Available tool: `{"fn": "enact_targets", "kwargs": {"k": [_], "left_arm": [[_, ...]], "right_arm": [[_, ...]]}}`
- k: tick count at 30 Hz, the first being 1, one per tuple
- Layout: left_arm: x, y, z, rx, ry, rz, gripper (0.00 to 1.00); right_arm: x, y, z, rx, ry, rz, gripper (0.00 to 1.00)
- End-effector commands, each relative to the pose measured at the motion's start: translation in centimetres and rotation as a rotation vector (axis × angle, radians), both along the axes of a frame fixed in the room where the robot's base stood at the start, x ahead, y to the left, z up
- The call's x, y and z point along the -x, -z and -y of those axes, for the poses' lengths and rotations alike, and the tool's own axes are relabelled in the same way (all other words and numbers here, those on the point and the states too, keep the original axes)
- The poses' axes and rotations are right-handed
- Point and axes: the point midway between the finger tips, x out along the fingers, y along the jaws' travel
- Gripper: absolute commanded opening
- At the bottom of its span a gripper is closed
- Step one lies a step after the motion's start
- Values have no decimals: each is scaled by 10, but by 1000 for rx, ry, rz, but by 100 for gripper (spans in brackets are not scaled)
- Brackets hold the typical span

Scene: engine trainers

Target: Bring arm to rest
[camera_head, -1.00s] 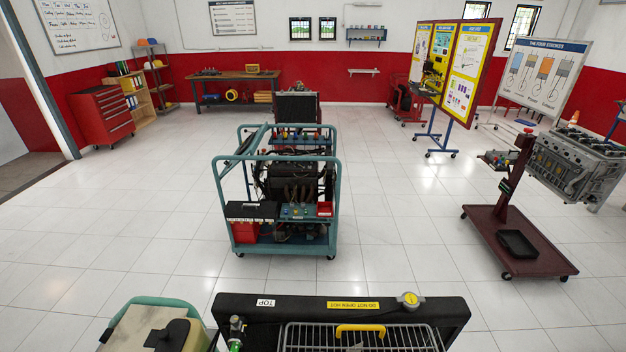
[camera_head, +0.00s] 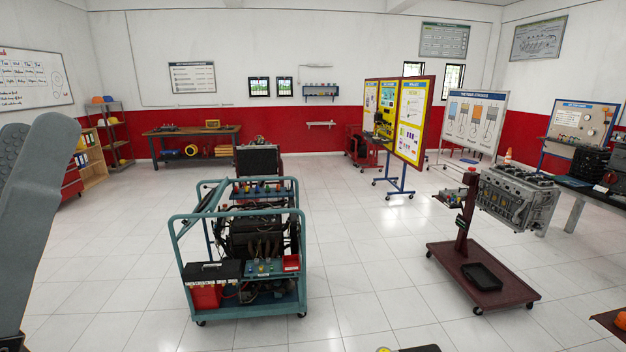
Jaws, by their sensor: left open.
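My left gripper (camera_head: 38,190) shows large and close at the left edge of the head view. It is grey, with a ribbed dark pad, and it is cut off by the frame's edge. It is open, holds nothing that I can see, and is raised in the air. My right gripper is not in view.
A teal-framed engine trainer (camera_head: 245,260) stands on the tiled floor ahead. An engine block (camera_head: 515,197) is mounted on a dark red wheeled stand (camera_head: 482,275) to the right. Display boards (camera_head: 400,110) stand behind. Open floor (camera_head: 365,260) lies between the trainer and the stand.

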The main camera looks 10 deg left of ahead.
Motion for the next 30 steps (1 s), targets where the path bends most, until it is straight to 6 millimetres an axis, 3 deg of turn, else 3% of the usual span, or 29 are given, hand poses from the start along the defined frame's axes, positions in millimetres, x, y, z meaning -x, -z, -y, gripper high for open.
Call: {"fn": "enact_targets", "kwargs": {"k": [2, 4, 9, 12, 15, 20, 23, 26, 30], "left_arm": [[-20, 16, -5, -120, -183, -105, 54], [-19, -25, -5, -146, -210, -97, 54], [-20, -84, -4, -144, -205, -98, 54], [-20, -107, -4, -143, -203, -98, 54], [-20, -116, -4, -143, -202, -98, 54], [-20, -112, -4, -143, -201, -98, 54], [-20, -97, -4, -143, -201, -98, 54], [-20, -66, -4, -143, -201, -98, 54], [-20, -8, -4, -143, -201, -98, 54]], "right_arm": [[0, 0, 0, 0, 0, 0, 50], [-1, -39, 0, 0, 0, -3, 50], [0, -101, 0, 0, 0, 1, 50], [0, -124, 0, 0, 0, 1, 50], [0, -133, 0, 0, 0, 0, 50], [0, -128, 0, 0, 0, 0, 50], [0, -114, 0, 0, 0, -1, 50], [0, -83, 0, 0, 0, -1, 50], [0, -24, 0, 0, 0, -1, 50]]}}
